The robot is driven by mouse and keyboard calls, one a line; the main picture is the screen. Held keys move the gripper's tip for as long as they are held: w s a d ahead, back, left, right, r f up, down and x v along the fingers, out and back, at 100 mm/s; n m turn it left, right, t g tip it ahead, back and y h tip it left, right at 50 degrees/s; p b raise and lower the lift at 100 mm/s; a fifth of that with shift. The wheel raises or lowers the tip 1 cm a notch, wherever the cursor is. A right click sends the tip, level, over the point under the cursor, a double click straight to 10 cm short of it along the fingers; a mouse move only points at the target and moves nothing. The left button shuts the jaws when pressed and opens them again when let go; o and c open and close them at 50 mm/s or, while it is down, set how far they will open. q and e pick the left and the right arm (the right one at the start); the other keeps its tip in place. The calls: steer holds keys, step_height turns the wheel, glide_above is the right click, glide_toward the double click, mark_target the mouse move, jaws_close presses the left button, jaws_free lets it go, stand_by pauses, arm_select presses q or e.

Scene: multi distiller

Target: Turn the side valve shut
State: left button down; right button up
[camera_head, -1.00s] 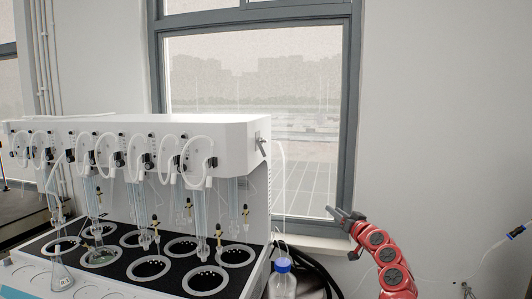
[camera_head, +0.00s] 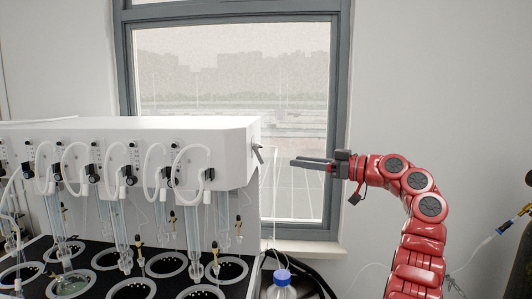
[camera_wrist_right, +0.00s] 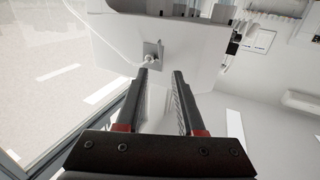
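The side valve (camera_head: 257,153) is a small grey metal lever on the right end face of the white distiller (camera_head: 225,140). It also shows in the right wrist view (camera_wrist_right: 151,52), just beyond the fingertips. My right gripper (camera_head: 293,162) points left toward the valve at about its height, with a gap between them. In the right wrist view its two dark fingers (camera_wrist_right: 160,74) stand apart with nothing between them. My left gripper is not in view.
A bottle with a blue cap (camera_head: 282,275) stands below, beside the distiller, with a thin tube rising from it. Black hoses (camera_head: 320,280) lie to its right. The window (camera_head: 235,120) is behind. Glass tubes and white hoses line the distiller's front.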

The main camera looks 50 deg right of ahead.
mark_target(260, 157)
steer(key=p+x, duration=0.3)
steer(key=x, duration=0.7)
steer(key=shift+w+a, duration=0.1)
steer(key=shift+w, duration=0.25)
steer(key=shift+c, duration=0.3)
jaws_close()
steer(key=shift+f, duration=0.1)
